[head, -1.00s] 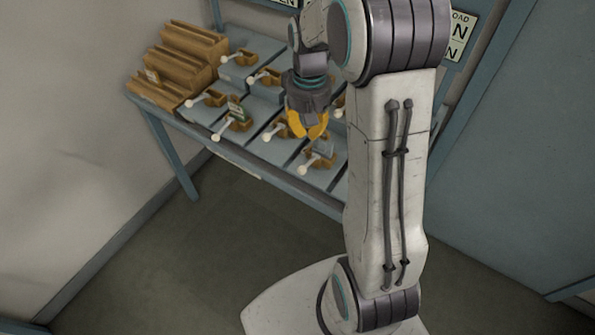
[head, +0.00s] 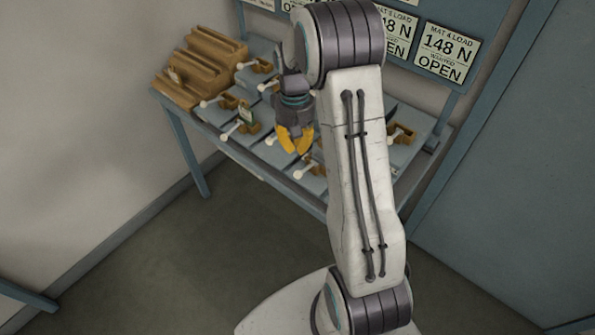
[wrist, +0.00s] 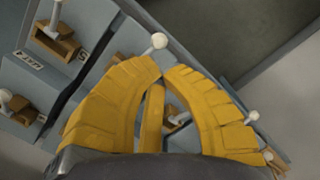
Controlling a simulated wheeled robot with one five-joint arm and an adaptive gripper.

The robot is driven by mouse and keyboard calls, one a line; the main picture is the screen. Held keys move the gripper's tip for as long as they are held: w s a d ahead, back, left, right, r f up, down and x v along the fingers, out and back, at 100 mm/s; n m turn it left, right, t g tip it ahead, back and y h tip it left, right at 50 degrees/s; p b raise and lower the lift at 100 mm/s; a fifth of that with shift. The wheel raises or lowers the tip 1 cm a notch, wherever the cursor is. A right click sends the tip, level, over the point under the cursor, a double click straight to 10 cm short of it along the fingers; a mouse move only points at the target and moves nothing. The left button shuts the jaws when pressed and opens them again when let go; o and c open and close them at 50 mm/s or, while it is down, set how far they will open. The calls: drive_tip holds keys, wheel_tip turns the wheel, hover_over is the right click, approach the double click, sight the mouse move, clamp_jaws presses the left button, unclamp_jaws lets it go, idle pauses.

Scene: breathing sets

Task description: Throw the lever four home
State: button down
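Several levers with white knobs and brown wooden housings stand in rows on the blue-grey sloped table (head: 225,150). My gripper (head: 297,151) hangs over the table's front part, its yellow fingertips together and no object visible between them. One front lever knob (head: 270,140) is just left of the fingers, and another knob (head: 297,174) is just below them in the head view. In the wrist view a white knob (wrist: 158,41) shows just beyond the fingertips (wrist: 162,73), seemingly apart from them. The fingers hide part of a housing. I cannot tell which lever is number four.
A board behind the table carries signs; one (head: 447,50) reads "MAT 4 LOAD 148 N REQUIRED OPEN". A stepped brown wooden block (head: 205,65) stands at the table's left end. The floor in front is clear.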

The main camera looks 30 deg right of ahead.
sight(298, 171)
drive_tip(key=shift+f, duration=0.1)
drive_tip(key=shift+s+f, duration=0.1)
drive_tip(key=shift+f, duration=0.5)
drive_tip(key=shift+s+f+b, duration=0.15)
drive_tip(key=shift+f+b, duration=0.7)
drive_tip(key=shift+f, duration=0.55)
drive_tip(key=shift+s+f+b, duration=0.1)
drive_tip(key=shift+f+b, duration=0.7)
drive_tip(key=shift+f, duration=0.55)
drive_tip(key=shift+f, duration=0.1)
